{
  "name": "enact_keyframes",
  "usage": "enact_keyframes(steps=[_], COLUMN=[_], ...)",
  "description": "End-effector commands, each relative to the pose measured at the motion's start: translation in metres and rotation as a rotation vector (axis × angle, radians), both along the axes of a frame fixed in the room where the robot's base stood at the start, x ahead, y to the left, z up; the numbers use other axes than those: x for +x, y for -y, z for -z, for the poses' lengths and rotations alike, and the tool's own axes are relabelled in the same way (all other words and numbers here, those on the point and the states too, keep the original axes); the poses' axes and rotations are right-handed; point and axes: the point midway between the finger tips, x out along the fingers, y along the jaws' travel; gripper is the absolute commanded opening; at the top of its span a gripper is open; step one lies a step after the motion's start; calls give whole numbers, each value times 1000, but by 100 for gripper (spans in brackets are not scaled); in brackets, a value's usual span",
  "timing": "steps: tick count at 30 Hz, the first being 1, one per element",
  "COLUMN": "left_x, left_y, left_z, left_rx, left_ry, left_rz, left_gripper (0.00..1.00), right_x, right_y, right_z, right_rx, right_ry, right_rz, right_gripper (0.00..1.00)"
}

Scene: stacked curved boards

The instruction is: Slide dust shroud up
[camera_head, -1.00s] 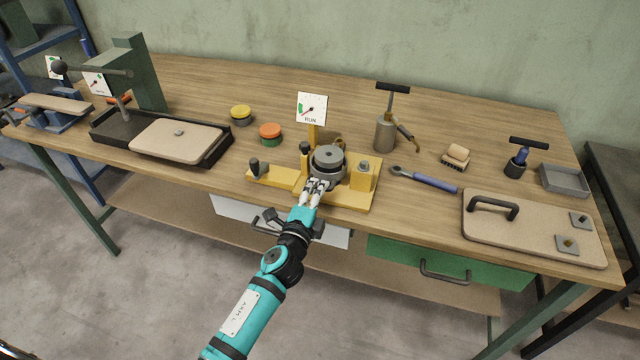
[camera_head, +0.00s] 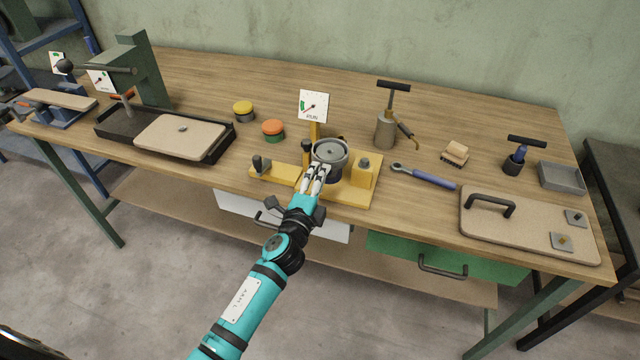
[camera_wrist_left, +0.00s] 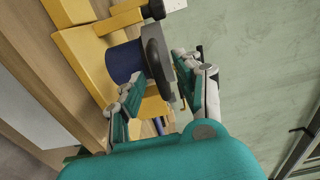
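The dust shroud (camera_head: 331,151), a round grey flanged piece, sits on the yellow fixture (camera_head: 352,192) at the bench's front middle. It stands raised, with a dark blue cylinder (camera_wrist_left: 124,62) showing below its flange in the wrist view. The flange (camera_wrist_left: 156,62) lies between the two fingers of my left gripper (camera_wrist_left: 160,72), one on its upper side and one below. My right gripper is not in view.
A gauge card (camera_head: 313,106) stands behind the fixture. A yellow block (camera_head: 363,172) and a black knob (camera_head: 257,163) flank the shroud. A blue-handled wrench (camera_head: 425,176), an oil can (camera_head: 386,130) and orange-topped tin (camera_head: 272,131) lie around. The space above the shroud looks free.

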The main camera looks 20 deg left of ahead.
Motion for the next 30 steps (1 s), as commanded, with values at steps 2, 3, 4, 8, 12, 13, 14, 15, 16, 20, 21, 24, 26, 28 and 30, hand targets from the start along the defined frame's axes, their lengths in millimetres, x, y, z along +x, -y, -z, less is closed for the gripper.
enact_keyframes(steps=[2,3,4,8,12,13,14,15,16,20,21,24,26,28,30], left_x=[-2,-5,-7,-20,-35,-38,-41,-45,-48,-60,-64,-69,-70,-71,-70], left_y=[0,0,0,-1,-1,-1,-1,-2,-2,-2,-2,-2,-3,-3,-2], left_z=[1,1,1,1,1,1,1,1,1,1,1,1,1,0,0], left_rx=[0,0,0,-1,-1,-2,-2,-2,-2,-2,-2,-1,-1,-1,0], left_ry=[-1,-2,-2,-2,-2,-2,-2,-2,-2,-2,-2,-1,-1,-1,-1], left_rz=[0,0,0,0,0,0,0,-1,-1,-1,-1,-1,-1,-1,0], left_gripper=[35,35,35,35,35,35,35,35,35,35,35,35,35,35,35], right_x=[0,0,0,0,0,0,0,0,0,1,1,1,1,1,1], right_y=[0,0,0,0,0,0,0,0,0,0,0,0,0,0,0], right_z=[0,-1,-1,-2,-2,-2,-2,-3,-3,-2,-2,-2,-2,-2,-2], right_rx=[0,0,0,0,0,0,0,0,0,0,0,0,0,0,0], right_ry=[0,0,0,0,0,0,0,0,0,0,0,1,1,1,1], right_rz=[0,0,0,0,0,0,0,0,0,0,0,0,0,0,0], right_gripper=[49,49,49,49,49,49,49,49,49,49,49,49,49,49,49])
